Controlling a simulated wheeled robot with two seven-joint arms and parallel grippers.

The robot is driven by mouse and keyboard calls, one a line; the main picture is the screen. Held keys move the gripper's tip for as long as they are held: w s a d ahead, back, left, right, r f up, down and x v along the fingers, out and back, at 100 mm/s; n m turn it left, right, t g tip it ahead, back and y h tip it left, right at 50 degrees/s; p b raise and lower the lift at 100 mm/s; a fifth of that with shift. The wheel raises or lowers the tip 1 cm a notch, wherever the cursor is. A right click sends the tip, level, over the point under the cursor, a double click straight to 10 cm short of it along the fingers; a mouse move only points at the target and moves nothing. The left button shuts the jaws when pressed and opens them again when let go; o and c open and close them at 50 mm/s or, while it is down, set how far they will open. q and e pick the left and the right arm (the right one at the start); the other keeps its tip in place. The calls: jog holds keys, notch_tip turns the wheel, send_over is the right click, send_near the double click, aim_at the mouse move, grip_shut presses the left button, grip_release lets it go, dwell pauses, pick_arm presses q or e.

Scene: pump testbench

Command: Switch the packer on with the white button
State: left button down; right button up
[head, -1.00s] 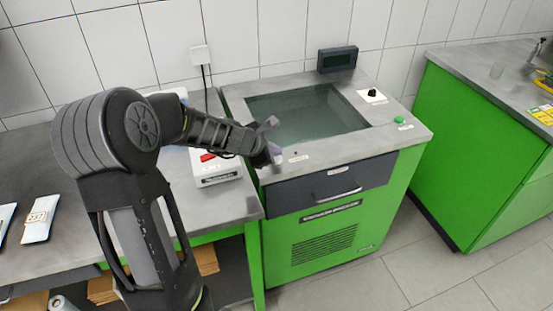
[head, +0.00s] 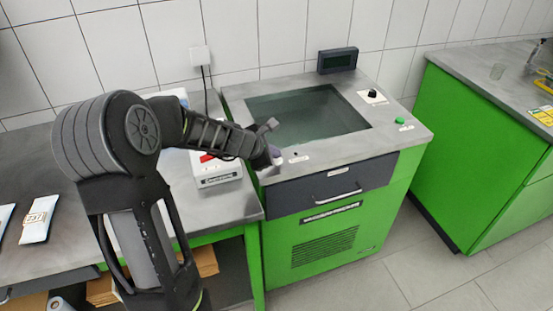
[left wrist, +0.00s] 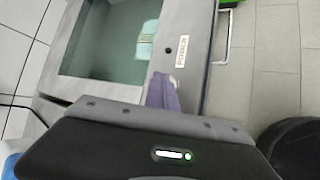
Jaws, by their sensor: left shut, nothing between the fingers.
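The packer is a green cabinet (head: 325,240) with a grey top and a sunken chamber under a dark window (head: 305,117). My left gripper (head: 274,154) is at the front left corner of its top, fingers shut and empty. In the left wrist view the purple fingers (left wrist: 162,92) point at the top's front strip, beside a small dark round spot (left wrist: 168,50) and a white label (left wrist: 181,52). That label also shows in the head view (head: 299,159). I cannot clearly make out the white button; the fingers may hide it. Contact cannot be told. My right gripper is out of view.
A black knob (head: 372,93) and a green button (head: 400,120) are on the packer's right side. A dark display (head: 338,60) stands at its back. A white device with a red switch (head: 215,168) is close left of the packer, under my left arm.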

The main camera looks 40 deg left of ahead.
pick_arm(q)
jog(key=shift+r, duration=0.1)
jog(key=shift+r+p, duration=0.75)
jog(key=shift+p, duration=0.15)
notch_tip(320, 180, up, 6)
jog(key=p, duration=0.5)
jog(key=shift+p, duration=0.35)
jog(key=c, duration=2.1)
grip_release()
jog(key=shift+c, duration=0.2)
